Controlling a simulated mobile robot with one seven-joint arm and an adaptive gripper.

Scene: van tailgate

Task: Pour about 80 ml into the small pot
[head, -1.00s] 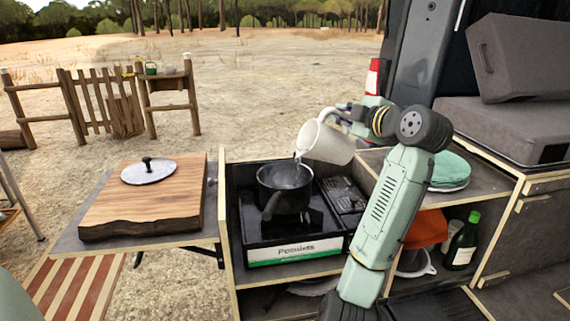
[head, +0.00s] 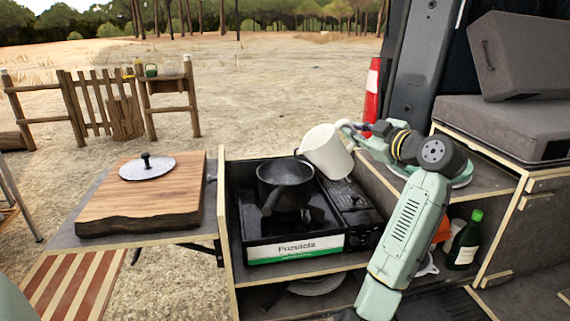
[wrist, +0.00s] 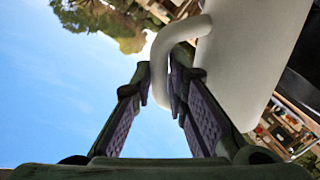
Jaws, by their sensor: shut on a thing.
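The small dark pot (head: 284,184) stands on the black camping stove (head: 300,230), with its handle toward the front. Its inside is dark and I cannot tell the liquid level. My gripper (head: 350,128) is shut on the handle of a white jug (head: 325,152). The jug is held in the air just right of the pot, tilted with its mouth toward the upper left. No stream shows from it. In the wrist view my gripper's fingers (wrist: 160,85) close on the handle of the white jug (wrist: 250,65).
A wooden board (head: 145,200) with a metal lid (head: 147,168) lies on the left side shelf. A green bottle (head: 465,240) stands in the lower right compartment. A teal round item (head: 462,173) lies on the right shelf, behind my arm.

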